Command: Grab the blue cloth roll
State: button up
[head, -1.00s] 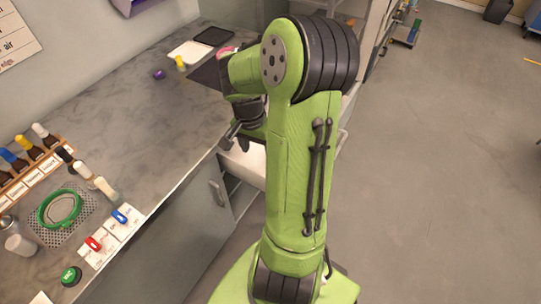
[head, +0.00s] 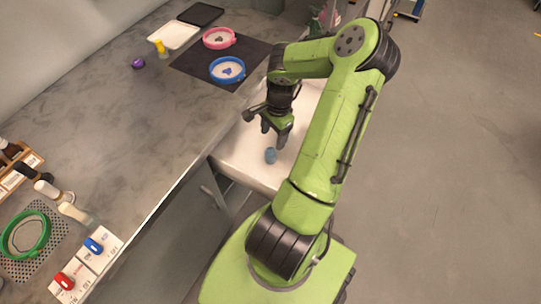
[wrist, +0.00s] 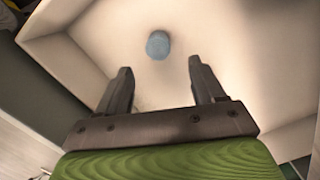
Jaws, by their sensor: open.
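The blue cloth roll (head: 270,156) is a small blue-grey cylinder on the pale floor of a white open bin. It also shows in the wrist view (wrist: 158,45), beyond the fingertips and roughly centred between them. My gripper (head: 275,137) is open and empty, above the bin and close to the roll in the head view. In the wrist view both fingers (wrist: 161,72) are spread apart, with nothing between them. The gripper does not touch the roll as far as I can see.
The white bin (head: 235,160) has raised walls around the roll. The grey counter (head: 110,120) runs along the left, with a blue hoop (head: 227,70) and a pink hoop (head: 219,38) on a dark mat. A green hoop (head: 25,235) lies at lower left. Open floor is on the right.

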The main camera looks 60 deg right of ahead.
aim_at(271, 151)
jog(key=f, duration=0.1)
jog(key=f+b, duration=0.1)
jog(key=f, duration=0.3)
jog(key=shift+w+a, duration=0.15)
jog(key=shift+a, duration=0.15)
jog(key=f+b, duration=0.2)
jog(key=f, duration=0.1)
jog(key=f+b, duration=0.1)
jog(key=f, duration=0.1)
jog(key=shift+a, duration=0.4)
jog(key=shift+r, duration=0.15)
jog(key=c, duration=1.1)
